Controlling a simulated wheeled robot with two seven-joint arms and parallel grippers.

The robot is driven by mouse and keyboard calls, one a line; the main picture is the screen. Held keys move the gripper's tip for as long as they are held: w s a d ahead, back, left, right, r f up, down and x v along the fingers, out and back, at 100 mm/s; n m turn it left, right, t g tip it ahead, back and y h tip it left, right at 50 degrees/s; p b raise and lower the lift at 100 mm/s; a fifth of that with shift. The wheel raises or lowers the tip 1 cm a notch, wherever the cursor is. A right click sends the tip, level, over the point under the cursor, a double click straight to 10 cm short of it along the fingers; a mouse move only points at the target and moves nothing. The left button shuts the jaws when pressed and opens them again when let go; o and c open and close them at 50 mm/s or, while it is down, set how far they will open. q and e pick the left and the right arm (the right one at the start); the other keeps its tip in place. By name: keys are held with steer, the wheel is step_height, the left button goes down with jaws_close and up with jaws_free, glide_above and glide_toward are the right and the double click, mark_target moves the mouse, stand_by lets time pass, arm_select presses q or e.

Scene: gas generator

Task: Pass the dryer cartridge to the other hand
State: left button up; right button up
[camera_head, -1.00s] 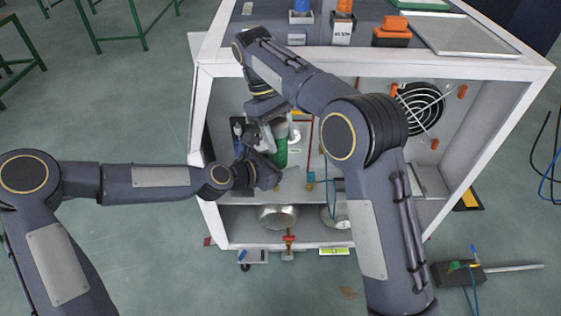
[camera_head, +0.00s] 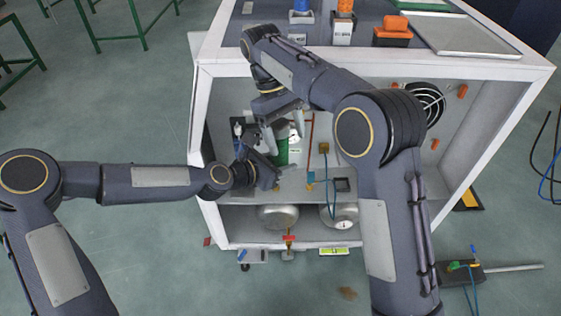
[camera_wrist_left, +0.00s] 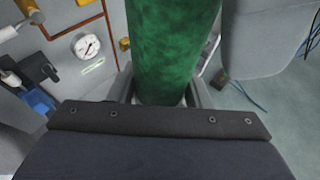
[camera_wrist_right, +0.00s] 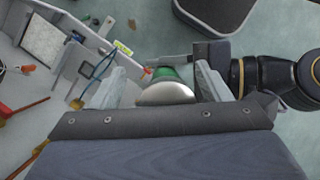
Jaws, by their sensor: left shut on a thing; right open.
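The dryer cartridge is a green cylinder (camera_head: 282,150) in front of the open cabinet, partly covered by my grippers in the head view. My left gripper (camera_head: 264,172) is shut on it; in the left wrist view the green body (camera_wrist_left: 172,45) rises from between the fingers (camera_wrist_left: 165,92). My right gripper (camera_head: 284,122) is open just above the cartridge's upper part. In the right wrist view the cartridge's pale rounded end (camera_wrist_right: 165,93) lies between the two spread fingers (camera_wrist_right: 160,85), with gaps on both sides. Whether either finger touches it is hard to tell.
The white cabinet (camera_head: 372,70) frames the workspace, with a fan grille (camera_head: 428,102) at right. Silver round vessels (camera_head: 277,216) sit on its lower shelf. A pressure gauge (camera_wrist_left: 87,46) and copper pipe are behind the cartridge. A tool (camera_head: 486,271) lies on the floor.

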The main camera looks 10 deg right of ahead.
steer(key=s+d+r+m+t+y, duration=0.3)
steer(key=s+d+r+y, duration=0.15)
steer(key=s+d, duration=0.75)
steer(key=s+f+m+t+y, duration=0.1)
steer(key=s+f+m+t, duration=0.2)
steer(key=s, duration=0.5)
steer(key=s+f+m+t, duration=0.2)
steer(key=s+f+t, duration=0.1)
steer(key=s, duration=0.5)
steer(key=shift+s+f+m+y, duration=0.25)
steer(key=shift+f+m+y, duration=0.15)
steer(key=shift+f, duration=0.3)
steer(key=shift+d, duration=0.1)
